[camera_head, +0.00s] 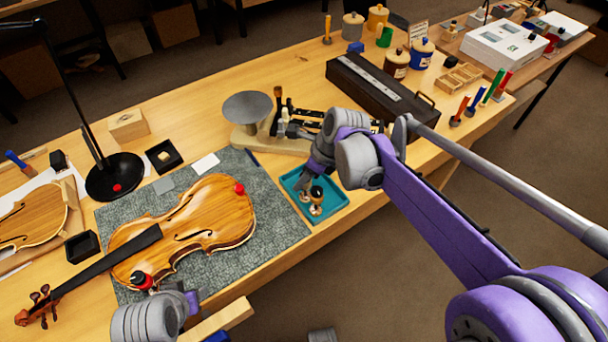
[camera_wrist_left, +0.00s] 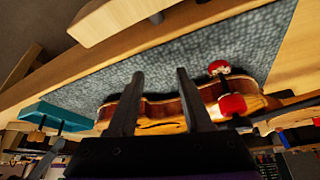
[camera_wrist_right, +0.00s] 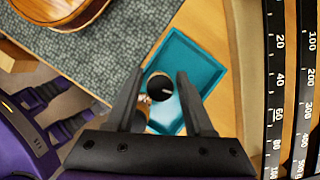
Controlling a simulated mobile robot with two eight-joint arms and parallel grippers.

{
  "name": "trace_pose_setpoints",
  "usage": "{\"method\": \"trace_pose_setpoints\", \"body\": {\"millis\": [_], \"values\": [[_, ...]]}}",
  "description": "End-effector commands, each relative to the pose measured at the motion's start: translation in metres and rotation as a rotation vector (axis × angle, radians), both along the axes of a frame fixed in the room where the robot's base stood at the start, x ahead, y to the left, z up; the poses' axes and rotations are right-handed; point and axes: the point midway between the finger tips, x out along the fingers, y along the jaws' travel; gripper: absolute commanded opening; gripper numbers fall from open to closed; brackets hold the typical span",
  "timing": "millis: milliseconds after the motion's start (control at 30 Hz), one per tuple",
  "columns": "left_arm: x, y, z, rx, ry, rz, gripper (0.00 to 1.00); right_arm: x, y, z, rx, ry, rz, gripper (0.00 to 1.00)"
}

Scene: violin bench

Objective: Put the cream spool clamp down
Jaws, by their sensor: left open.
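A cream spool clamp (camera_head: 317,210) with a dark round knob stands in the teal tray (camera_head: 339,204). Another small cream part (camera_head: 304,196) shows close beside it; I cannot tell if it is a second clamp. My right gripper (camera_head: 308,183) is over the tray. In the right wrist view its fingers (camera_wrist_right: 160,76) are spread either side of the clamp's dark knob (camera_wrist_right: 160,87), with gaps showing. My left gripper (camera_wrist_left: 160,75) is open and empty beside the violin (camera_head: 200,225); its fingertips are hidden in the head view.
Red clamps sit at the violin's edge, one near my left gripper (camera_head: 142,280) and one at the far edge (camera_head: 239,188). A grey round plate (camera_head: 248,106) on a stand and a long dark box (camera_head: 380,88) stand behind the tray. The mat (camera_head: 282,222) is bare beside the tray.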

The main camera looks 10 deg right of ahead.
Motion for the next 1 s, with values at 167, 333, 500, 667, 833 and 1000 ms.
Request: {"method": "trace_pose_setpoints", "body": {"millis": [167, 333, 500, 667, 833, 1000], "values": [[0.000, 0.000, 0.000, 0.000, 0.000, 0.000, 0.50, 0.000, 0.000, 0.000, 0.000, 0.000, 0.000, 0.70], [0.000, 0.000, 0.000, 0.000, 0.000, 0.000, 0.50, 0.000, 0.000, 0.001, 0.000, 0.000, 0.000, 0.70], [0.000, 0.000, 0.004, 0.000, -0.001, 0.000, 0.50, -0.002, -0.003, 0.012, 0.000, 0.000, -0.001, 0.70], [0.001, 0.000, 0.008, 0.000, -0.003, 0.000, 0.50, -0.010, -0.012, 0.041, 0.000, 0.000, -0.002, 0.70], [0.002, 0.000, 0.012, 0.000, -0.004, 0.000, 0.50, -0.018, -0.023, 0.076, 0.001, -0.001, -0.002, 0.70], [0.002, 0.000, 0.015, 0.000, -0.005, 0.000, 0.50, -0.025, -0.032, 0.101, -0.001, 0.001, -0.001, 0.70]]}}
